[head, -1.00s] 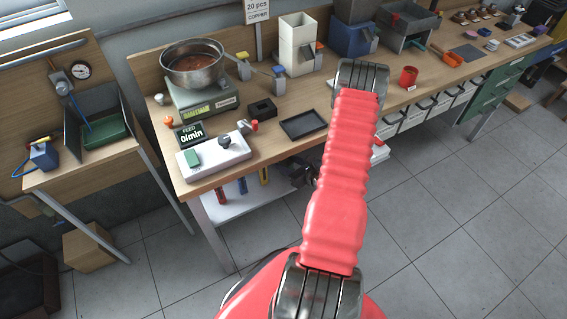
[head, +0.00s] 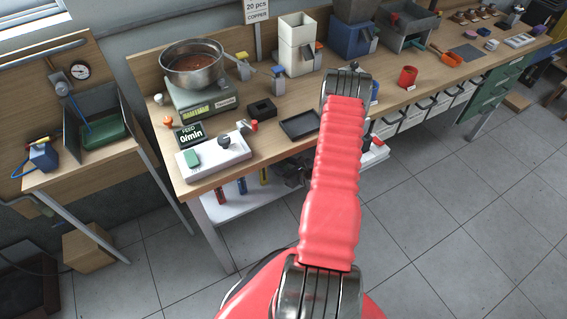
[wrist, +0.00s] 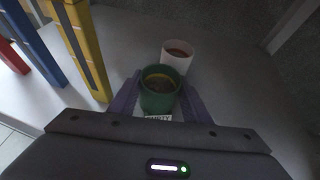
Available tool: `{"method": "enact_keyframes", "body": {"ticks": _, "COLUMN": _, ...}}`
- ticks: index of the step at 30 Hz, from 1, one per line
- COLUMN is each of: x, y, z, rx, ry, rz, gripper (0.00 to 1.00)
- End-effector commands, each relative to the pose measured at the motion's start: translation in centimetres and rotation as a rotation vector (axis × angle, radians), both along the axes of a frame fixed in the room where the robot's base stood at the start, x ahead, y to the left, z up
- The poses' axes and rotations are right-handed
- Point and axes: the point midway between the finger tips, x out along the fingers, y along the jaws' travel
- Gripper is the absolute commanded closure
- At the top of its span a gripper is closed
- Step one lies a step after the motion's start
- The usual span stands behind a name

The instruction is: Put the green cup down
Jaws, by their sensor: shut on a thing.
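In the wrist view my gripper (wrist: 161,98) has its two purple-grey fingers on either side of the green cup (wrist: 158,102) and is shut on it. The cup is seen from above, with something brownish inside. A pale surface lies under and around it; I cannot tell whether the cup's base touches it. A small printed label shows just below the cup. A white cup (wrist: 178,62) with a reddish inside stands just behind the green cup. In the head view my arm hides the gripper and the green cup.
Red (wrist: 12,42), blue (wrist: 38,50) and yellow (wrist: 82,48) uprights stand left of the gripper. In the head view they stand on the white lower shelf (head: 232,208) under the workbench (head: 185,183). A red cup (head: 407,76) stands on the benchtop. Pale surface right of the cups looks clear.

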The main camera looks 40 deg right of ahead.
Motion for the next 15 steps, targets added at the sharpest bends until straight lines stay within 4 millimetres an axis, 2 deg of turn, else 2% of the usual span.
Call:
{"method": "enact_keyframes", "body": {"ticks": 1, "x": 0.03, "y": -0.04, "z": -0.13, "rx": -0.001, "ry": -0.001, "rz": 0.0, "gripper": 0.85}}
{"method": "enact_keyframes", "body": {"ticks": 2, "x": 0.04, "y": -0.04, "z": -0.16, "rx": -0.001, "ry": -0.001, "rz": 0.0, "gripper": 0.9}}
{"method": "enact_keyframes", "body": {"ticks": 7, "x": 0.03, "y": -0.02, "z": -0.17, "rx": -0.001, "ry": 0.0, "rz": 0.0, "gripper": 0.9}}
{"method": "enact_keyframes", "body": {"ticks": 8, "x": 0.02, "y": -0.01, "z": -0.2, "rx": -0.001, "ry": 0.001, "rz": 0.0, "gripper": 0.56}}
{"method": "enact_keyframes", "body": {"ticks": 15, "x": 0.02, "y": 0.0, "z": -0.17, "rx": -0.001, "ry": 0.0, "rz": 0.0, "gripper": 0.39}}
